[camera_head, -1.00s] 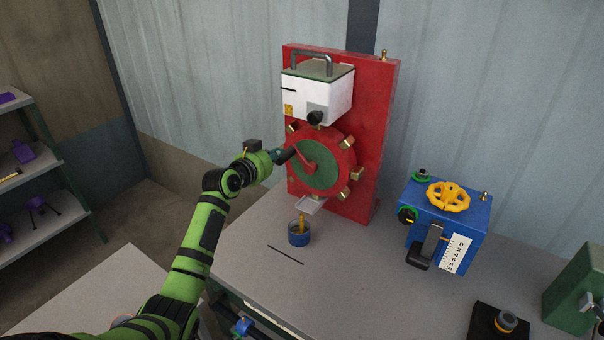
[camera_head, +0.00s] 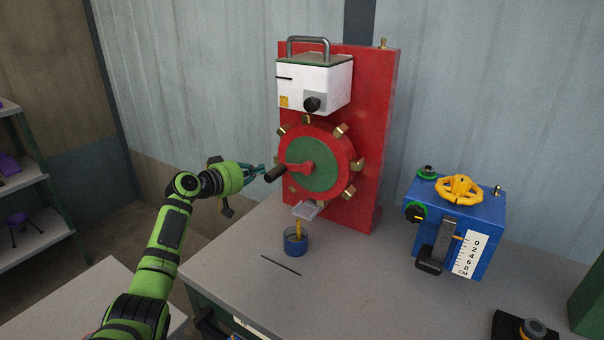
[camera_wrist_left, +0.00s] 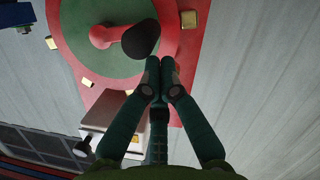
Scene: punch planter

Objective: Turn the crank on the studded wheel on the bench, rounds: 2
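The studded wheel (camera_head: 347,163) is a red disc with brass studs around its rim and a green centre, upright on a red panel on the bench. Its red crank arm (camera_head: 300,168) points left and ends in a black handle (camera_head: 276,173). My left gripper (camera_head: 262,170) is at the left of the handle, fingertips close to its end. In the left wrist view, the fingers (camera_wrist_left: 160,70) are together with nothing visible between them, and the black handle (camera_wrist_left: 141,40) lies just past the tips. Whether they touch it is unclear. My right gripper is not in view.
A white box (camera_head: 315,85) with a handle sits above the wheel. A small tray (camera_head: 305,210) and blue cup (camera_head: 295,247) are below it. A blue box (camera_head: 480,213) with a yellow handwheel stands right. Bare bench (camera_head: 360,280) lies in front.

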